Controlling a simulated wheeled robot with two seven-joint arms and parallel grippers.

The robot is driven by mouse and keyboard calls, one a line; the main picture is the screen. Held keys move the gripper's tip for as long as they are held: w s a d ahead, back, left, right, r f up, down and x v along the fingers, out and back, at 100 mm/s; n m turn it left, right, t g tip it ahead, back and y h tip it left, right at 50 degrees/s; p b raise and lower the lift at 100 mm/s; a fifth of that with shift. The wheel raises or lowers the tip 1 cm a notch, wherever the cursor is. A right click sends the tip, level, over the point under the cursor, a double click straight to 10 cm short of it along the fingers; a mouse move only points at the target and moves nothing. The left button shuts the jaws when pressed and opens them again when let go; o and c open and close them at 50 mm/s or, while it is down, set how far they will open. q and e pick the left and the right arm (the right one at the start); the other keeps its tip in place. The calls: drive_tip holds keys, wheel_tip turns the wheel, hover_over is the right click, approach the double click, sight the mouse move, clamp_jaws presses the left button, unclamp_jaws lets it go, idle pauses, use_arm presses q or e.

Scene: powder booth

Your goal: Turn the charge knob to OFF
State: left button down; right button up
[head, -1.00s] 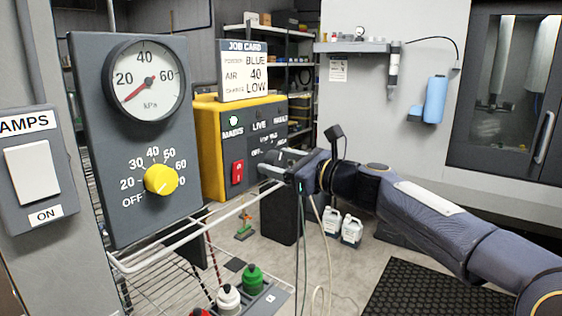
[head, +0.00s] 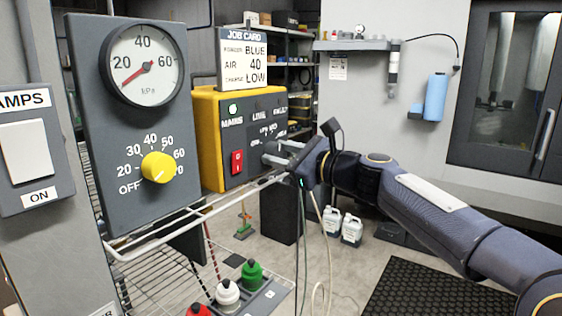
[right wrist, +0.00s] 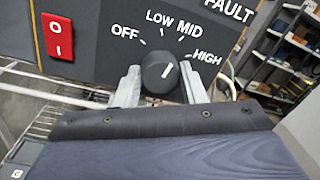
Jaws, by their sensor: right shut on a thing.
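The charge knob (right wrist: 158,70) is round and black with a white pointer line. It sits on the dark front of the yellow control box (head: 206,130), below the labels OFF, LOW, MID and HIGH. The pointer leans to the upper right, roughly toward MID; OFF is at the upper left of the knob. My right gripper (head: 272,155) is at the box front, with one finger on each side of the knob in the right wrist view (right wrist: 160,84), shut on it. In the head view the fingers mostly hide the knob. My left gripper is not in view.
A red switch (head: 237,162) is left of the knob. A grey panel (head: 110,215) with a gauge (head: 144,65) and a yellow knob (head: 158,167) stands at the left. A white wire rack rail (head: 190,218) runs below the gripper.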

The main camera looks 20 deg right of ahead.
drive_tip(key=n+b, duration=0.1)
drive_tip(key=n, duration=0.1)
drive_tip(key=n+b, duration=0.1)
drive_tip(key=b, duration=0.1)
drive_tip(key=shift+f+n, duration=0.3)
drive_tip(key=shift+n, duration=0.1)
drive_tip(key=n+b, duration=0.4)
drive_tip(key=shift+n+y, duration=0.3)
drive_tip(key=n+b, duration=0.2)
drive_tip(key=n, duration=0.1)
drive_tip(key=shift+n+b, duration=0.3)
drive_tip(key=shift+n, duration=0.1)
drive_tip(key=shift+d+r+n+y+b, duration=0.15)
drive_tip(key=shift+n+y+b, duration=0.25)
drive_tip(key=shift+n+b, duration=1.05)
drive_tip(key=shift+n+p, duration=0.4)
drive_tip(key=shift+n, duration=0.25)
drive_tip(key=o, duration=1)
